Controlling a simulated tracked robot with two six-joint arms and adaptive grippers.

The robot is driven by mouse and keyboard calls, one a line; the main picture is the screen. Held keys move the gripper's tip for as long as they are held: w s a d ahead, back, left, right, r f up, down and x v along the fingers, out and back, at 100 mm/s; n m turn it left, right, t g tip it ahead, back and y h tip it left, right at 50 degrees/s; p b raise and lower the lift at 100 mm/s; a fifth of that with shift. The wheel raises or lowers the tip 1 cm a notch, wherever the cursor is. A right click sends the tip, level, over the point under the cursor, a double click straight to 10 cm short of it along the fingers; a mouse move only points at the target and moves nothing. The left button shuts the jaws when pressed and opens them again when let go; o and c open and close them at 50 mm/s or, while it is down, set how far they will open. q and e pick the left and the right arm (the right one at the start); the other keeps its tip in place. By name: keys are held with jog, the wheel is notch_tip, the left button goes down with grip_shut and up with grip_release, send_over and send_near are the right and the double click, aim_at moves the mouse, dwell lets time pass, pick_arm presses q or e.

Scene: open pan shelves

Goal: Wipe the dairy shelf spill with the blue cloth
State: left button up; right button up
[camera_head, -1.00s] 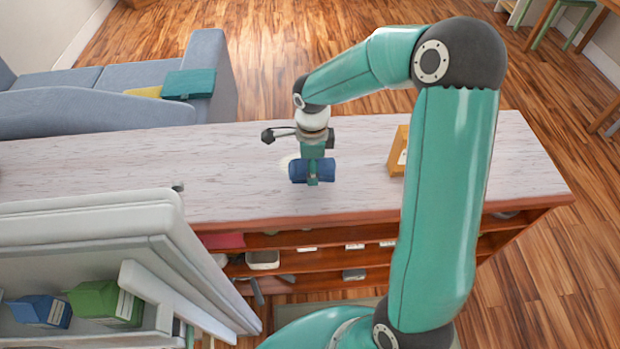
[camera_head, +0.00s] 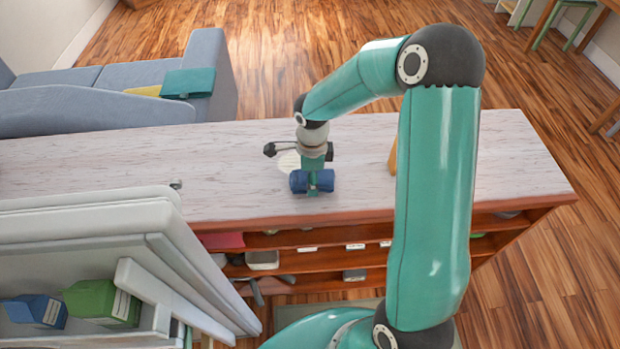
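The blue cloth (camera_head: 299,182) is a rolled, dark blue bundle at the front part of the pale wood top (camera_head: 230,180). My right gripper (camera_head: 313,188) comes down from above and is shut on the cloth's middle. The cloth is at the surface; I cannot tell how firmly it touches. A whitish round patch, the spill (camera_head: 289,162), lies on the top just behind and left of the cloth, partly hidden by the cloth and gripper. My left gripper is not in view.
An open white cabinet (camera_head: 90,215) at the lower left holds a green carton (camera_head: 92,299) and a blue carton (camera_head: 38,310). A wooden block (camera_head: 392,158) stands behind my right arm. Shelves with small items are below the top. The left stretch of the top is clear.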

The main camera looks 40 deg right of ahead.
jog(key=o, duration=0.3)
